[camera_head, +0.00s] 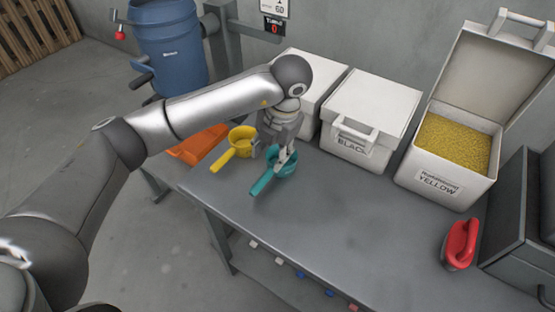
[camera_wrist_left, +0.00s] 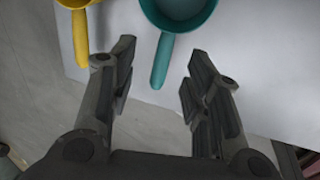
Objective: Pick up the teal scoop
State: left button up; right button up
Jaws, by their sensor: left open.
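The teal scoop (camera_head: 270,182) lies on the grey table, its handle pointing to the lower left in the head view. My left gripper (camera_head: 284,156) is over the scoop, pointing down. In the left wrist view the teal scoop (camera_wrist_left: 163,58) has its bowl at the top edge, partly cut off. Its handle hangs down between the two open fingers of my left gripper (camera_wrist_left: 158,78). The fingers stand apart from the handle on both sides, with nothing held. My right gripper is not in view.
A yellow scoop (camera_head: 242,140) lies just left of the teal one; it also shows in the left wrist view (camera_wrist_left: 80,35). White bins, one labelled BLACK (camera_head: 364,146) and an open one labelled YELLOW (camera_head: 439,182), stand behind. The table's front middle is clear.

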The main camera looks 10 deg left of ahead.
aim_at(266, 176)
pick_arm(q)
jog(key=f, duration=0.3)
jog(key=shift+s+a+f, duration=0.3)
jog(key=shift+s+a, duration=0.05)
jog(key=shift+s, duration=0.05)
jog(key=shift+w+f, duration=0.1)
jog(key=shift+f, duration=0.2)
jog(key=shift+a+f+p, duration=0.1)
jog(key=shift+f+p, duration=0.2)
jog(key=shift+p, duration=0.05)
jog(key=x, duration=0.3)
jog(key=p+x, duration=0.1)
jog(key=shift+s+f, duration=0.25)
jog(key=shift+s, duration=0.1)
jog(key=shift+w+f, duration=0.1)
jog(key=shift+f, duration=0.1)
jog(key=shift+c, duration=0.8)
jog(key=c, duration=0.5)
grip_shut()
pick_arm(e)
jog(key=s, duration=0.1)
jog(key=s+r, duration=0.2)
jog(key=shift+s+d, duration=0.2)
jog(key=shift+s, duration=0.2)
